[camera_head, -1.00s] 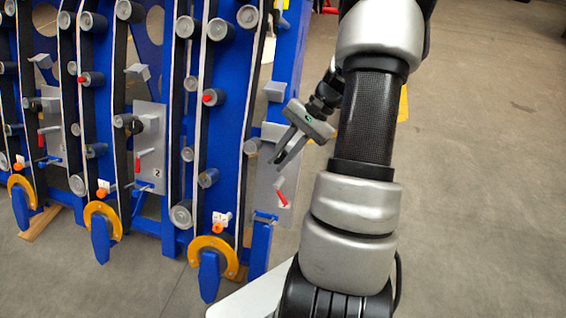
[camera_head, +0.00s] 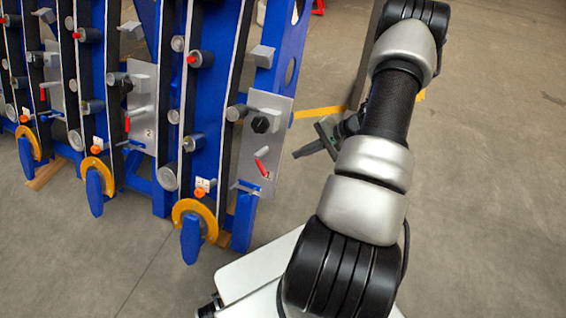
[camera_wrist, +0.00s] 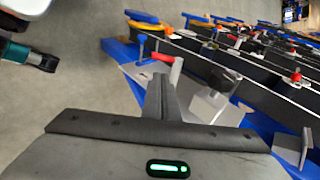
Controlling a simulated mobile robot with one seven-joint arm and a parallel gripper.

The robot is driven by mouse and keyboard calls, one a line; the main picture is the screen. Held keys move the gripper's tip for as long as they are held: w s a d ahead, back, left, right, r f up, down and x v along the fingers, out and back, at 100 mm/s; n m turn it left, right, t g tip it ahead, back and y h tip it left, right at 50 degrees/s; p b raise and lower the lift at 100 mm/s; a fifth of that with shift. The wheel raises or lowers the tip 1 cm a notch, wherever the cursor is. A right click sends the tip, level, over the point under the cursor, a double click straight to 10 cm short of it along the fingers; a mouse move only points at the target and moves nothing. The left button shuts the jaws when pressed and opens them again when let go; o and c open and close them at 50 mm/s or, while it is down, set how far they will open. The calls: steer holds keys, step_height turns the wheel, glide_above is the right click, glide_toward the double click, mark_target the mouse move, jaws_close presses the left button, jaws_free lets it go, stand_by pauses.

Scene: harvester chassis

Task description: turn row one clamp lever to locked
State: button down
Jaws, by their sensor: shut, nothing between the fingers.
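The row one clamp lever (camera_head: 261,167) has a red handle and a pale pivot end. It sits low on the grey plate (camera_head: 272,105) at the chassis's near right end, with its red end slanting down and right. In the wrist view the red handle (camera_wrist: 163,58) shows just beyond my fingertips. My gripper (camera_head: 298,153) is to the right of the plate, apart from the lever in the head view, pointing left. Its fingers (camera_wrist: 163,85) are together and empty. Whether the lever is locked I cannot tell.
A black knob (camera_head: 261,124) sticks out above the lever, and a blue bracket (camera_head: 245,187) is below it. A yellow-orange ring (camera_head: 195,219) is at the lower left. Other rows with similar plates (camera_head: 141,95) stand to the left. Open floor (camera_head: 480,200) lies right.

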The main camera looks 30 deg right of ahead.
mark_target(264, 170)
steer(key=b+x, duration=0.1)
steer(key=x, duration=1.3)
steer(key=shift+s+a+f+b, duration=0.1)
steer(key=shift+f+b, duration=0.05)
steer(key=shift+b, duration=0.3)
